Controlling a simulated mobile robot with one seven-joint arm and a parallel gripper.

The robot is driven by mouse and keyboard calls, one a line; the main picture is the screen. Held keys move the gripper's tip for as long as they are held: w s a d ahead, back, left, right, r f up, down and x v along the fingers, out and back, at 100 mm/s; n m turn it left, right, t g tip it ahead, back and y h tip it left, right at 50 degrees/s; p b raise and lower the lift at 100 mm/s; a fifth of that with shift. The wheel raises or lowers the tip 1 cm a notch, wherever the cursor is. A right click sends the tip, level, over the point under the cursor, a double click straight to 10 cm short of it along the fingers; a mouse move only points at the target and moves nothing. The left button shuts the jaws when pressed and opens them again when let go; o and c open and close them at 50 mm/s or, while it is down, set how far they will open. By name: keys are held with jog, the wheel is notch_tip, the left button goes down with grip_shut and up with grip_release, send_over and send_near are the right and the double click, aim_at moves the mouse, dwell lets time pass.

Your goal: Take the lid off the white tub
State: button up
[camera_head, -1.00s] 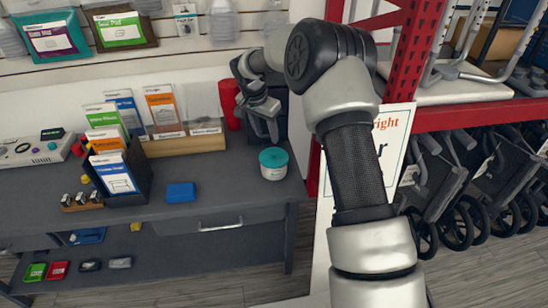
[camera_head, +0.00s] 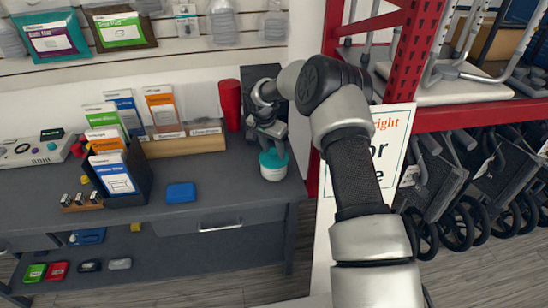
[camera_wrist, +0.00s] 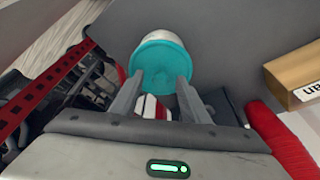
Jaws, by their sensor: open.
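The white tub (camera_head: 273,174) stands upright near the right end of the grey counter, with its teal lid (camera_head: 273,158) on top. In the wrist view the teal lid (camera_wrist: 161,61) faces me and a little of the white tub (camera_wrist: 168,36) shows beyond it. My gripper (camera_head: 272,146) is over the tub in the head view. In the wrist view my gripper (camera_wrist: 160,80) is open, its two fingers reaching to the near edge of the lid with a gap between them. I cannot tell whether the fingers touch the lid.
A red cylinder (camera_head: 230,105) stands behind and left of the tub. A wooden leaflet holder (camera_head: 183,143) and a blue box (camera_head: 181,192) are farther left. A red rack post (camera_head: 330,90) and a sign (camera_head: 390,150) are on the right. The counter just left of the tub is clear.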

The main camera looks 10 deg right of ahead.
grip_shut()
